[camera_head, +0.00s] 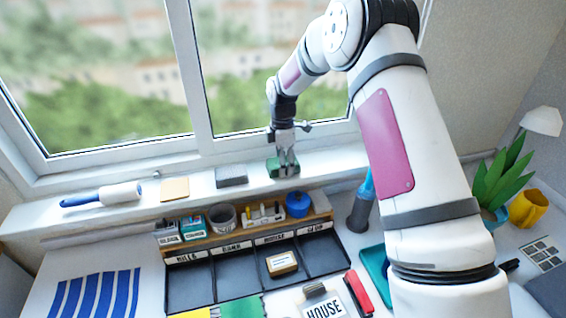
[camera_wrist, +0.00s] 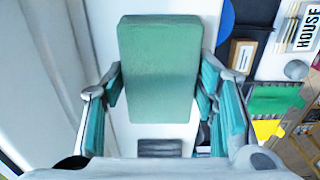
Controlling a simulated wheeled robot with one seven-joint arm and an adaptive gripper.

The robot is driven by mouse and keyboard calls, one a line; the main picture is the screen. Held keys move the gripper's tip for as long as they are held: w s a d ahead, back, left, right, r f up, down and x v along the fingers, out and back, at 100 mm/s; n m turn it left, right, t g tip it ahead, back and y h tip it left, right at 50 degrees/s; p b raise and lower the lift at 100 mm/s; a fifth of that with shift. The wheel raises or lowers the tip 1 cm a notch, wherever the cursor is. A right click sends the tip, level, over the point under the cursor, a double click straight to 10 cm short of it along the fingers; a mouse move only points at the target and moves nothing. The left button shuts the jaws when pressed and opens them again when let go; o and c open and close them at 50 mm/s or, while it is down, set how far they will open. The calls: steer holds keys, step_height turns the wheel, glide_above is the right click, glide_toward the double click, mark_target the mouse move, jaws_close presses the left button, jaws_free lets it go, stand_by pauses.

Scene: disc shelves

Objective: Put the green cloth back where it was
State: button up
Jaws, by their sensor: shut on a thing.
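The green cloth (camera_head: 281,167) is a folded green block at the windowsill, to the right of a grey block (camera_head: 231,176). My gripper (camera_head: 287,160) is above the sill with its fingers shut on the cloth. In the wrist view the cloth (camera_wrist: 160,70) lies between the two fingers of my gripper (camera_wrist: 162,95), its long side pointing away from the wrist. I cannot tell whether the cloth touches the sill or hangs just above it.
A tan block (camera_head: 175,189) and a blue-handled roller (camera_head: 102,196) lie further left on the white sill (camera_head: 330,163). The window frame (camera_head: 200,80) rises behind. Below stands a labelled black tray (camera_head: 234,279) with small containers along its back. Bare sill shows right of the cloth.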

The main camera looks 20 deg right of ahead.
steer(key=o, duration=1.3)
steer(key=shift+f, duration=0.1)
step_height(320, 180, up, 12)
steer(key=b, duration=0.2)
steer(key=s+r+m+t, duration=0.1)
steer(key=s+r+m, duration=0.3)
steer(key=s+r, duration=0.5)
steer(key=s+r+m+t, duration=0.1)
steer(key=s+r+m, duration=0.3)
steer(key=s, duration=0.5)
steer(key=s+r+m+t, duration=0.2)
steer(key=s+r+m, duration=0.2)
steer(key=s, duration=0.5)
steer(key=s+f+m, duration=0.1)
steer(key=s+m, duration=0.1)
steer(key=s, duration=0.1)
steer(key=s+f+m+t, duration=0.1)
steer(key=s+m, duration=0.1)
steer(key=s, duration=0.2)
steer(key=s+f+m, duration=0.1)
steer(key=s+m, duration=0.1)
steer(key=s, duration=0.1)
steer(key=shift+s+f, duration=0.15)
